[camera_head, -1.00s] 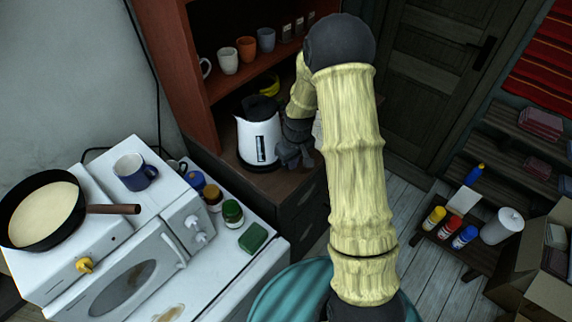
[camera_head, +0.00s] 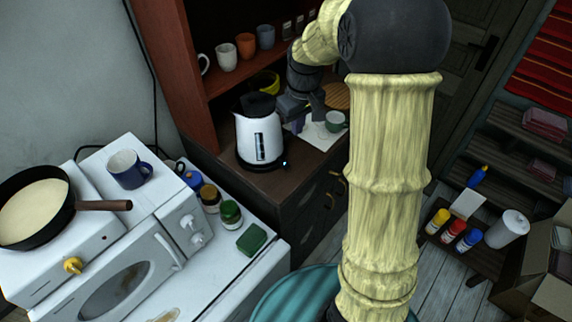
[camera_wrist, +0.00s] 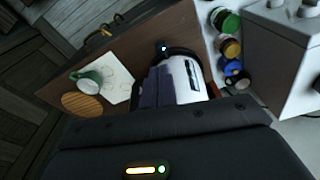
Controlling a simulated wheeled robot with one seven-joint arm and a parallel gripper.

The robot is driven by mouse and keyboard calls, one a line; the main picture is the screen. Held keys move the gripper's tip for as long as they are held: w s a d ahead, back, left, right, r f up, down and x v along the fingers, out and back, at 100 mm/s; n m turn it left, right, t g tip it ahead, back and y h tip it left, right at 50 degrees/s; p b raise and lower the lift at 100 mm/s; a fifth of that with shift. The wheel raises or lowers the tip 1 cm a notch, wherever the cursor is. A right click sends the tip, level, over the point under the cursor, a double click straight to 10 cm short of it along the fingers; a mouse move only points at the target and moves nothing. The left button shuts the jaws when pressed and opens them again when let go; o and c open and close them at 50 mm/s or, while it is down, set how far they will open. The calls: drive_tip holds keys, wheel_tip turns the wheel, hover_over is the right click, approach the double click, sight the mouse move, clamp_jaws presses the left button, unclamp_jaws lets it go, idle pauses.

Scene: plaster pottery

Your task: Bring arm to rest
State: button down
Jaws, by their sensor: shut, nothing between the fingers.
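My arm rises through the right middle of the head view and bends over at the top. My gripper (camera_head: 302,107) points down above the dark cabinet top, just right of the white kettle (camera_head: 259,138). The gripper is shut and holds nothing. In the wrist view, the shut fingers (camera_wrist: 156,88) show in front of the kettle (camera_wrist: 185,80). Whether they touch it cannot be told from these views.
A green cup (camera_head: 335,121) stands on a white paper beside a round wooden board (camera_head: 337,96). A stove (camera_head: 75,240) with a frying pan (camera_head: 33,207) and a blue mug (camera_head: 128,169) fills the left. Jars (camera_head: 230,214) stand near the counter edge.

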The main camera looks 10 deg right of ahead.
idle(0.6)
drive_tip(key=s+f+m, duration=0.2)
drive_tip(key=s, duration=0.6)
drive_tip(key=s+a+f+m+t+b, duration=0.1)
drive_tip(key=s+f+m, duration=0.1)
drive_tip(key=s, duration=0.7)
drive_tip(key=shift+a+f, duration=0.15)
drive_tip(key=shift+f, duration=0.05)
drive_tip(key=shift+s, duration=0.1)
